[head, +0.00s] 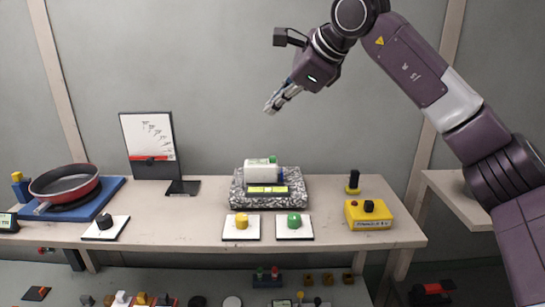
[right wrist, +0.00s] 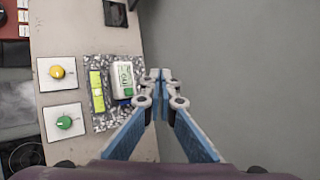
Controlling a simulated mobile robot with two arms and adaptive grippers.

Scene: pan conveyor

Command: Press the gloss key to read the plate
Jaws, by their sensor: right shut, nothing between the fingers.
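A white meter (head: 261,170) with a green key (head: 273,158) on top stands on a speckled stone plate (head: 296,183). I cannot tell which key is the gloss key. In the right wrist view the meter (right wrist: 122,78) and the plate (right wrist: 88,66) lie left of my fingers. My right gripper (head: 270,107) is shut and empty, raised in the air above the plate, apart from everything; its fingertips also show in the right wrist view (right wrist: 159,76). My left gripper is out of view.
A yellow knob (head: 241,221) and a green knob (head: 294,220) on white pads stand in front of the plate. A yellow box (head: 369,215) is at right. A red pan (head: 64,182), a black knob (head: 105,221) and an upright chart (head: 149,146) are at left.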

